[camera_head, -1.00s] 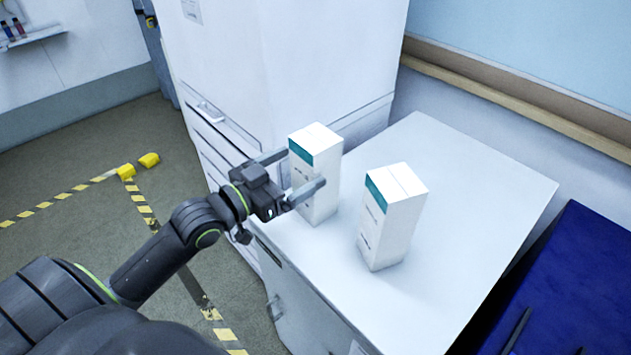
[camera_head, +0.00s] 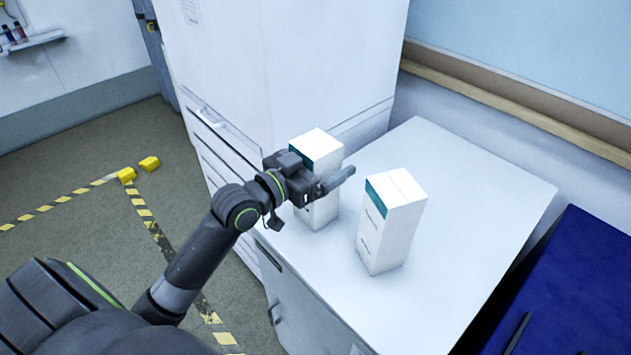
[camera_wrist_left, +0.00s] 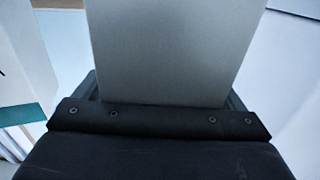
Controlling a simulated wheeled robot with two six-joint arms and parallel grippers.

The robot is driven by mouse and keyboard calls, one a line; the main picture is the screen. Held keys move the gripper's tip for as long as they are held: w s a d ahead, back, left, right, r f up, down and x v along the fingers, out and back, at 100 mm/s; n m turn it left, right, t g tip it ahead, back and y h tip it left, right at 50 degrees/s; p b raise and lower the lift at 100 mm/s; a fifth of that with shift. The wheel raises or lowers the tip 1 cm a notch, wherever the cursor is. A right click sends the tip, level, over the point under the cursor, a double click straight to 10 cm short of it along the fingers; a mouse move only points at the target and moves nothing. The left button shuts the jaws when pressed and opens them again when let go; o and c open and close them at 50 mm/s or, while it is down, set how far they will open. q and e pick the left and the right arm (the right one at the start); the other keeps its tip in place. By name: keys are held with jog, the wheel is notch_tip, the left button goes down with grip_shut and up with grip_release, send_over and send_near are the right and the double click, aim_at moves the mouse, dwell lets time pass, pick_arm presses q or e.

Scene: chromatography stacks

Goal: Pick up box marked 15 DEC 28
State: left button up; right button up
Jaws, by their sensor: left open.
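Two upright white boxes with teal bands stand on a white cabinet top. The left box (camera_head: 318,143) is partly covered by my left gripper (camera_head: 328,172). The right box (camera_head: 394,225) stands apart, nearer the front. The printing is too small to read, so I cannot tell which is marked 15 DEC 28. My left gripper is open at the left box's upper part. One finger crosses in front of the box; the other is hidden. In the left wrist view, a plain grey surface fills the middle, and a teal-banded box (camera_wrist_left: 22,88) shows at the left edge. My right gripper is out of view.
The white cabinet top (camera_head: 470,190) is clear to the right and behind the boxes. A tall white cabinet (camera_head: 290,70) rises close behind the left box. A dark blue surface (camera_head: 575,280) lies at the lower right.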

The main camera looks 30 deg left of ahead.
pick_arm(q)
jog(key=c, duration=1.5)
